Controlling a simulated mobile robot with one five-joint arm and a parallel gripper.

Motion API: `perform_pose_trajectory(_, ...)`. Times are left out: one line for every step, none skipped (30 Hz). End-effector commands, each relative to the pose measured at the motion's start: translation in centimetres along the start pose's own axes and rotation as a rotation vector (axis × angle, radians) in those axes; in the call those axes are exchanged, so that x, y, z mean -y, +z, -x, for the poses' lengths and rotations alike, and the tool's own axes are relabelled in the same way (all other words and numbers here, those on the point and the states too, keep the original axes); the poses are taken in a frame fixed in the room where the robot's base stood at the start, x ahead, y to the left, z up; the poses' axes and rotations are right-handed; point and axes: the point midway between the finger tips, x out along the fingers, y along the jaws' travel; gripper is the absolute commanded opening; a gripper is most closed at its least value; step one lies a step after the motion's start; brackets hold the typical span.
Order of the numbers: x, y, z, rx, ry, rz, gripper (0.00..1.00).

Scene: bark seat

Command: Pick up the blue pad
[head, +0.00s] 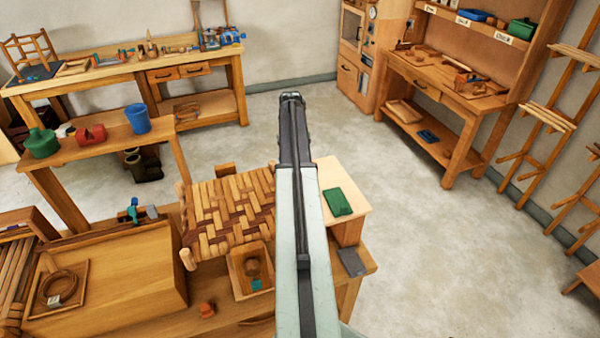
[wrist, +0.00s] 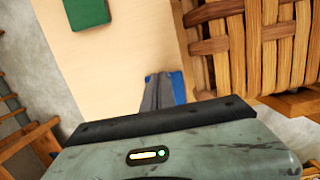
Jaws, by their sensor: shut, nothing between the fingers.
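The blue pad (wrist: 179,88) lies on a pale board (wrist: 110,70) in the wrist view, close to the woven seat. My gripper (wrist: 158,92) is shut and empty, with its grey fingers in front of the pad and hiding part of it. I cannot tell whether the fingertips touch the pad. In the head view my arm runs up the middle and hides the pad; the pale board (head: 345,178) shows beside the arm.
A green pad (head: 337,201) lies on the same board and shows in the wrist view (wrist: 86,12). The woven seat (head: 225,215) stands left of my arm. A wooden tray (head: 237,276) is in front of it. Open floor (head: 430,240) lies to the right.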

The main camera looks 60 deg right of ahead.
Motion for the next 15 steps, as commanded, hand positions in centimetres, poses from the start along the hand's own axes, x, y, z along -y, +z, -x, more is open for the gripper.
perform_pose_trajectory(0.1, -0.6, -0.1, -0.013, 0.0, 0.002, 0.0)
perform_pose_trajectory(0.1, -0.6, -0.1, -0.013, 0.0, 0.002, 0.0)
perform_pose_trajectory(0.1, -0.5, -0.1, -0.013, 0.0, 0.002, 0.0)
perform_pose_trajectory(0.1, -0.5, -0.1, -0.013, 0.0, 0.002, 0.0)
perform_pose_trajectory(0.1, -0.5, -0.1, -0.013, 0.0, 0.002, 0.0)
perform_pose_trajectory(0.1, -0.5, -0.1, -0.013, 0.0, 0.002, 0.0)
perform_pose_trajectory(0.1, -0.5, -0.1, -0.013, 0.0, 0.002, 0.0)
perform_pose_trajectory(0.1, -0.5, -0.1, -0.013, 0.0, 0.002, 0.0)
perform_pose_trajectory(0.1, -0.5, -0.1, -0.013, 0.0, 0.002, 0.0)
perform_pose_trajectory(0.1, -0.5, 0.0, -0.012, 0.001, 0.003, 0.0)
perform_pose_trajectory(0.1, -0.4, 0.3, -0.012, 0.001, 0.003, 0.0)
perform_pose_trajectory(0.1, -0.3, 0.8, -0.012, 0.001, 0.003, 0.0)
perform_pose_trajectory(0.1, -0.2, 1.1, -0.012, 0.001, 0.003, 0.0)
perform_pose_trajectory(0.1, -0.1, 1.5, -0.011, 0.001, 0.003, 0.0)
perform_pose_trajectory(0.1, -0.1, 1.7, -0.01, 0.001, 0.002, 0.0)
